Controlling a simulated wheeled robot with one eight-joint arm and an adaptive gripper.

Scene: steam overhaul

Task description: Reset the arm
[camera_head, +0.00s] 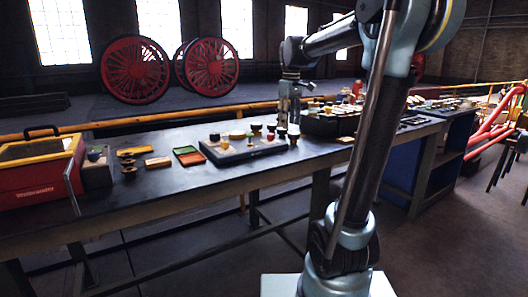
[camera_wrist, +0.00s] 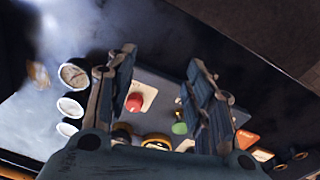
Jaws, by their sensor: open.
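My gripper (camera_head: 289,112) hangs from my arm over the far side of the long workbench (camera_head: 225,175), beside a grey board with small parts on it. In the wrist view my gripper (camera_wrist: 163,72) has its two dark fingers apart, with nothing held between them. Below and beyond the fingers lies the dark board (camera_wrist: 160,110) with a red knob (camera_wrist: 133,102) and a green piece (camera_wrist: 179,128). My arm rises in front of the bench and bends over to the left; it hides part of the bench.
A red toolbox (camera_head: 40,175) stands at the bench's left end. Small red and green trays (camera_head: 188,156) lie left of the grey board (camera_head: 215,152). A dark crate (camera_head: 320,125) stands right of it. White-faced gauges (camera_wrist: 74,76) show in the wrist view. Red wheels (camera_head: 135,70) stand behind.

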